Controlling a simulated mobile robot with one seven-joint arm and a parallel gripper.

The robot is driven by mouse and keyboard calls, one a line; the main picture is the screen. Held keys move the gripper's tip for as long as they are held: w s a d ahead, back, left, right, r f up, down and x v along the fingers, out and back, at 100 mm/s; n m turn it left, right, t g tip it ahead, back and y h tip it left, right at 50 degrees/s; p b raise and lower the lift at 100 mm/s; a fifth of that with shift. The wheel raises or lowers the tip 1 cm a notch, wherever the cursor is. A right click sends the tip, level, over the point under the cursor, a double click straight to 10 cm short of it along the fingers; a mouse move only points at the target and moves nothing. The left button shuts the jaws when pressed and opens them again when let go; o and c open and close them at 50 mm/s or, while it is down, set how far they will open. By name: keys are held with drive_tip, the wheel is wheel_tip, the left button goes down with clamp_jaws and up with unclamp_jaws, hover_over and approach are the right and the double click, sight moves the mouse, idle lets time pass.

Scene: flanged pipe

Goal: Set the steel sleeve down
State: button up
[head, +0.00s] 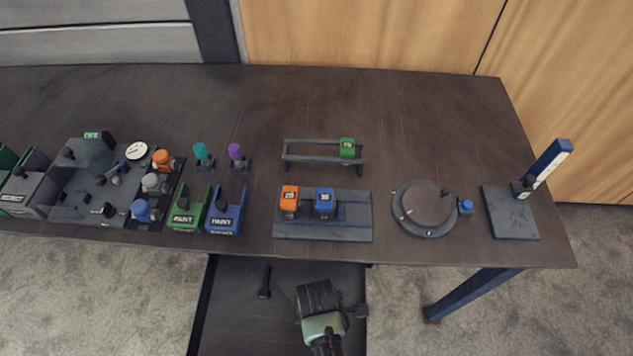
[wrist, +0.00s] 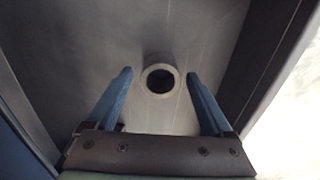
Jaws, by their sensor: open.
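The steel sleeve (wrist: 160,92) shows in the wrist view as a round grey ring with a dark bore, seen end-on against a flat grey surface. My gripper (wrist: 160,73) is open, with one blue finger on each side of the sleeve. A gap shows between the sleeve and each finger. In the head view my arm is low in front of the table, over a dark tray-like surface (head: 235,310). The sleeve and my fingertips are not visible there, and the arm hides part of that surface.
A small dark upright piece (head: 264,283) stands on the low surface left of my arm. The table (head: 400,110) above carries a block plate (head: 355,232), a round turntable (head: 425,208), a rack (head: 315,160) and coloured bins (head: 188,218). Raised walls flank my gripper in the wrist view.

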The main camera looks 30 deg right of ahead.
wheel_tip(320, 180, up, 12)
drive_tip(key=p, duration=0.1)
drive_tip(key=shift+f, duration=0.25)
drive_tip(key=w+r+m+t+h, duration=0.15)
drive_tip(key=w+r+t, duration=0.45)
drive_tip(key=w+r, duration=0.7)
drive_tip(key=w+a+r+m+t, duration=0.15)
drive_tip(key=w+r+t, duration=0.35)
drive_tip(key=r, duration=0.6)
drive_tip(key=w+a+r+m+t, duration=0.1)
drive_tip(key=w+r+m+t, duration=0.2)
drive_tip(key=w+r, duration=0.55)
drive_tip(key=s+a+r+m+t, duration=0.1)
drive_tip(key=s+a+r+t, duration=0.15)
drive_tip(key=r, duration=0.65)
drive_tip(key=s+a+r+m+t, duration=0.1)
drive_tip(key=r+t, duration=0.2)
drive_tip(key=r, duration=0.7)
drive_tip(key=s+a+r+m+t, duration=0.1)
drive_tip(key=s+r+t, duration=0.3)
drive_tip(key=r, duration=0.5)
drive_tip(key=s+a+r+m+t+y, duration=0.1)
drive_tip(key=s+r+t, duration=0.3)
drive_tip(key=s+r, duration=0.4)
wheel_tip(320, 180, up, 2)
drive_tip(key=shift+a+r+m, duration=0.1)
drive_tip(key=shift+a+m, duration=0.5)
drive_tip(key=shift+a, duration=0.2)
